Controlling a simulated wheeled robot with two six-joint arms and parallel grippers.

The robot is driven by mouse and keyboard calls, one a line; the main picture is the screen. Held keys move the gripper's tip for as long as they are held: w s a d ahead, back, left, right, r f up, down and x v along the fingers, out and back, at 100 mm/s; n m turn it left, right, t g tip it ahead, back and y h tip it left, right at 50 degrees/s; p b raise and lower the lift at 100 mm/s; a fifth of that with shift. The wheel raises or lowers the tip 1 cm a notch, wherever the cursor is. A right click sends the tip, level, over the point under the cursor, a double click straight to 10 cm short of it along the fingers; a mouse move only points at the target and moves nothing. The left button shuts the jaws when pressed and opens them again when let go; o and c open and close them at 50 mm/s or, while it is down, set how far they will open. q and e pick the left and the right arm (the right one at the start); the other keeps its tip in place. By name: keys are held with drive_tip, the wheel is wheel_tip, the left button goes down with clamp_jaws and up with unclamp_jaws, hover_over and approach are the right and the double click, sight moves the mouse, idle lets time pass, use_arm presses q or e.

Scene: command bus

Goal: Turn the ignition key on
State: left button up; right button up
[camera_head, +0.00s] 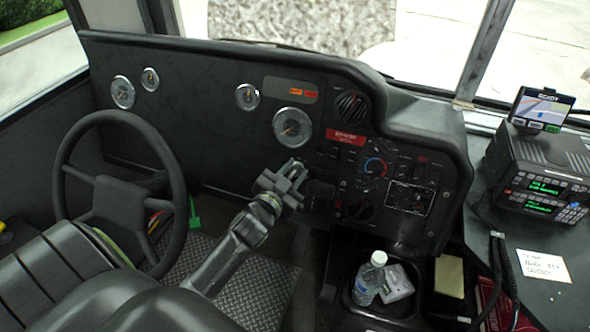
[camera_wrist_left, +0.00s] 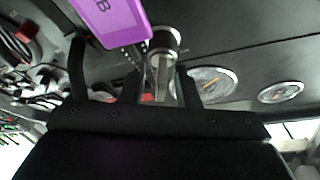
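The ignition (camera_wrist_left: 165,38) shows in the left wrist view as a silver cylinder on the dark dashboard, with a narrow metal part, likely the key, below it. In the head view my left gripper (camera_head: 285,178) is at the dashboard's lower middle and hides the ignition and key. My right gripper is not in view.
The steering wheel (camera_head: 118,190) stands left of my left arm. Dashboard knobs and switches (camera_head: 375,167) lie to the right of the gripper. A bottle (camera_head: 369,280) stands in a low tray, and a radio (camera_head: 540,175) sits on the right-hand console.

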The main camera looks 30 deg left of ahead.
use_arm(q)
drive_tip(key=shift+w, duration=0.3)
drive_tip(key=shift+c, duration=0.3)
clamp_jaws()
